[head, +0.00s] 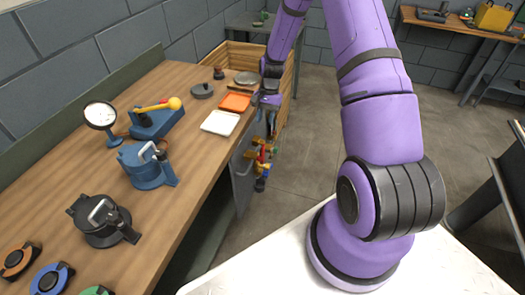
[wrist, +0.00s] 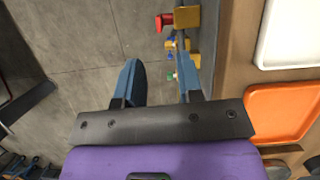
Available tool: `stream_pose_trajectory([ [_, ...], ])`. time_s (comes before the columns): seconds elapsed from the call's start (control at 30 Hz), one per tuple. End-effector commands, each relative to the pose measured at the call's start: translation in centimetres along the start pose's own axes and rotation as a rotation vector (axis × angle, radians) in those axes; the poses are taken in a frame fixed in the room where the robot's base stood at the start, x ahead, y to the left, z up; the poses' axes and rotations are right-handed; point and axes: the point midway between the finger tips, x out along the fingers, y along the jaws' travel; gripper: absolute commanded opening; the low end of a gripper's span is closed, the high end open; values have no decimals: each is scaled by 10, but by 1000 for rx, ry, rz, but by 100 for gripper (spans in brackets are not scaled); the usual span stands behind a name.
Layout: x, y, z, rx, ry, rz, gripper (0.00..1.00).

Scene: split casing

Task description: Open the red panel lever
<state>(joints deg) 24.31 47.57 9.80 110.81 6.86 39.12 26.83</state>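A grey panel (head: 243,178) hangs at the side of the wooden workbench, with red, yellow, green and blue parts along its edge. The red lever (wrist: 163,22) shows at the top of the wrist view as a red knob on a yellow block (wrist: 187,17). It also shows, small, in the head view (head: 262,157). My gripper (wrist: 158,82) is open and empty, its two blue fingers apart. In the wrist view the red lever lies beyond the fingertips, not between them. In the head view my gripper is beside the bench edge above the panel, and its fingers are hard to make out.
A white tray (head: 220,123) and an orange tray (head: 235,102) lie on the bench near my gripper. The floor beside the bench is clear.

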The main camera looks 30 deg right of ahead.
Motion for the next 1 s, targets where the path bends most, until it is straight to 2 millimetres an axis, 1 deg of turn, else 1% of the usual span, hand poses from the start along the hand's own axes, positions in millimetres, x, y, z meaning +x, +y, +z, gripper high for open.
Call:
stream_pose_trajectory([
  [0.03,11,1,-4,16,-15,-1,34],
  [0.1,21,3,-8,32,-27,-2,34],
  [0.23,31,4,-12,45,-37,-4,34],
  [0.37,41,4,-11,47,-39,-3,34],
  [0.47,55,4,-10,47,-40,-3,34],
  [0.7,98,4,-9,47,-40,-2,34],
  [0.8,113,4,-8,45,-39,-2,34],
  [1.0,133,3,-8,45,-38,-3,34],
])
